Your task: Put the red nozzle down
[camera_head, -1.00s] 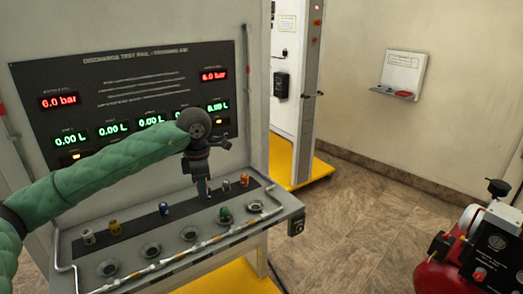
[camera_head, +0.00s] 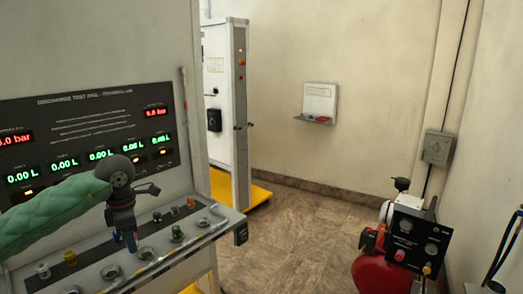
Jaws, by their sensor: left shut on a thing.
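My left gripper (camera_head: 131,246) points down over the ledge (camera_head: 217,226) of the test rail. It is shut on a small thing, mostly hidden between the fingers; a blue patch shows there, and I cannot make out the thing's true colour. Small nozzles stand along the dark strip: a white one (camera_head: 42,271), a yellow one (camera_head: 70,258) and a reddish-orange one (camera_head: 190,202) at the right end. A green nozzle (camera_head: 177,234) sits at one of the round sockets. Whether the held thing touches the ledge cannot be told. My right gripper is out of view.
Round empty sockets (camera_head: 146,253) line the front of the ledge. The rail's display panel (camera_head: 90,130) rises behind my arm. A red compressor (camera_head: 385,270) stands at the lower right, and a small wall shelf (camera_head: 319,105) hangs at the back. The floor between is clear.

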